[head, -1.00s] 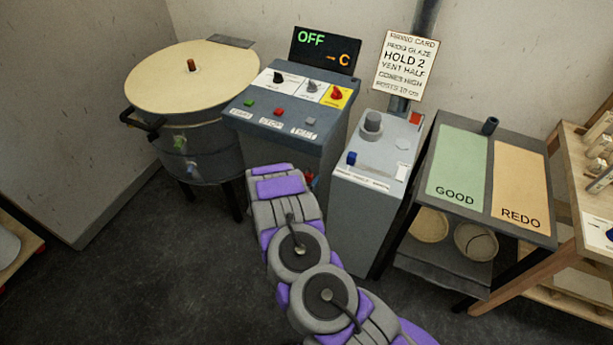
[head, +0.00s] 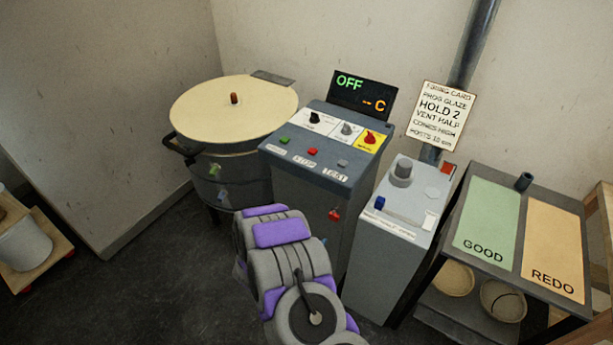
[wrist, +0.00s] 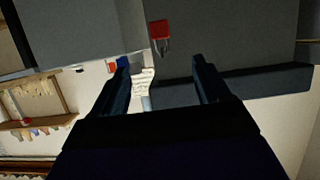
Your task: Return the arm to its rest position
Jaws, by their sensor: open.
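My gripper (wrist: 162,75) shows in the wrist view with its two dark fingers spread apart and nothing between them. In the head view my grey and purple arm rises from the lower middle in front of the control console (head: 320,150), and the gripper itself is hidden there. A small red part (wrist: 160,32) on a grey face lies beyond the fingertips in the wrist view. A red part (head: 335,214) also shows on the console's front in the head view, right of my arm.
A round kiln (head: 235,105) stands left of the console. A grey cabinet (head: 385,265) and a GOOD/REDO table (head: 455,265) stand to the right. A white bucket (head: 24,243) sits at far left. Dark floor (head: 150,285) is clear at lower left.

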